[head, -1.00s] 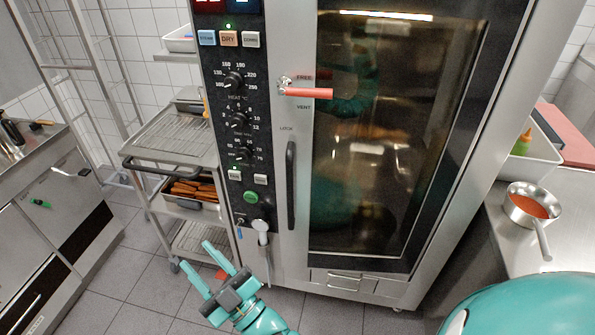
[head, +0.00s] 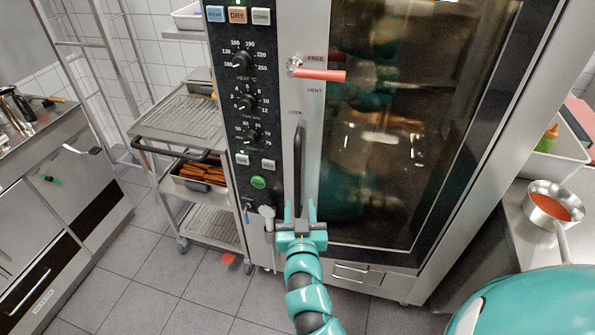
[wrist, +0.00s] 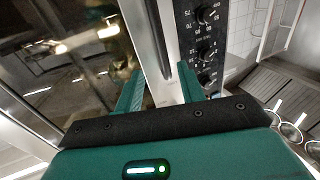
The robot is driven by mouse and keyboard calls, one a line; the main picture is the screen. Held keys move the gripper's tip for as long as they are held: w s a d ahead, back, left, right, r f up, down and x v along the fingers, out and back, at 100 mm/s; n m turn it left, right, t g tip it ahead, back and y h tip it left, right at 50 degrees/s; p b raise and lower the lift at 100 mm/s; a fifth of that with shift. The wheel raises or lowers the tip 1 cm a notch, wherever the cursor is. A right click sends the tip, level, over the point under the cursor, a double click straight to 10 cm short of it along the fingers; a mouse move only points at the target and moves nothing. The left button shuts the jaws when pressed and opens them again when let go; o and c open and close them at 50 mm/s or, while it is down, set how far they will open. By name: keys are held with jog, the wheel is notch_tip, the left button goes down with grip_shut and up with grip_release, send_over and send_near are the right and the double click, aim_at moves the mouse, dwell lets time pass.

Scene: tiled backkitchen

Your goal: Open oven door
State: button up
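The oven door (head: 395,130), with a dark glass pane, is closed on the tall steel oven. Its upright black handle (head: 299,160) is on the left side of the door. Above it, a red lever (head: 322,75) points right, just below the FREE label and above VENT. My gripper (head: 299,207) is at the handle's lower end, its two teal fingers apart on either side of it. In the wrist view my gripper (wrist: 160,90) is open, and the dark handle (wrist: 166,45) runs between its fingers. Contact with the handle cannot be told.
A control panel with knobs (head: 245,103) is left of the handle. A steel trolley (head: 180,120) with trays stands further left. At right, a counter (head: 540,235) holds a pan (head: 549,203). The tiled floor (head: 150,285) in front is mostly clear.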

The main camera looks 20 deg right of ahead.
aim_at(298, 169)
jog(key=p+x, duration=0.2)
jog(key=x, duration=1.1)
jog(key=shift+w+r, duration=0.1)
jog(key=shift+w, duration=0.05)
jog(key=shift+p+x, duration=0.3)
jog(key=shift+x, duration=0.55)
jog(key=shift+c, duration=0.5)
grip_shut()
